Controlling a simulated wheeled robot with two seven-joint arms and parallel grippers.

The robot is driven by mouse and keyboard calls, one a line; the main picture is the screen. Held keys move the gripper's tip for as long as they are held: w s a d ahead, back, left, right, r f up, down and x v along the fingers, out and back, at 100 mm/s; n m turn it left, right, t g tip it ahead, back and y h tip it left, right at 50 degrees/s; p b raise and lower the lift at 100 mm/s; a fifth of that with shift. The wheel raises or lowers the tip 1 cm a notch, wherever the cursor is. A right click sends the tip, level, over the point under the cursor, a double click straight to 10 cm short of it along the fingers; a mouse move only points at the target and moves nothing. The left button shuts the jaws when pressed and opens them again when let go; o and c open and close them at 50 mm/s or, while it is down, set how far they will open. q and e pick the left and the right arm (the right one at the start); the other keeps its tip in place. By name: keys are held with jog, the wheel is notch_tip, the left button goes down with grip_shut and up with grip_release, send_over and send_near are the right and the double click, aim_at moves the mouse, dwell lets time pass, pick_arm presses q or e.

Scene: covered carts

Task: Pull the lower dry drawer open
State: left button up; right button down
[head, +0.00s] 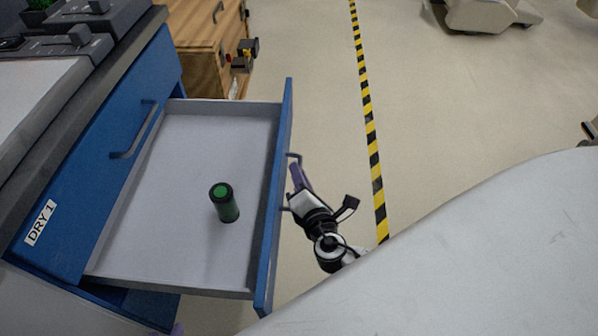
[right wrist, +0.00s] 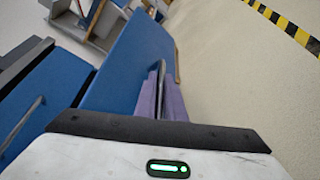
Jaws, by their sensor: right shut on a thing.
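The lower drawer (head: 190,140) of the blue cart stands pulled well out, below the shut upper drawer labelled DRY 1 (head: 75,190). A dark cylinder with a green top (head: 226,205) stands inside on the grey floor. My right gripper (head: 296,172) is at the outer side of the open drawer's blue front (head: 275,190), shut on its handle (head: 291,156). In the right wrist view its purple fingers (right wrist: 162,98) close around the handle (right wrist: 161,75) beside the blue front (right wrist: 125,60). Only a purple tip of my left gripper (head: 178,329) shows at the bottom edge.
A wooden cabinet (head: 200,50) stands behind the cart, with a small black and yellow item at its side. Grey trays (head: 75,40) lie on the cart top. Open floor with a yellow-black stripe (head: 368,110) lies to the right.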

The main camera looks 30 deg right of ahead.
dwell(0.3)
jog(key=c, duration=2.1)
grip_release()
pick_arm(q)
jog(key=shift+a+r+p, duration=0.2)
jog(key=shift+r+p, duration=0.2)
jog(key=shift+p, duration=0.4)
pick_arm(e)
jog(key=v, duration=1)
jog(key=shift+s, duration=0.2)
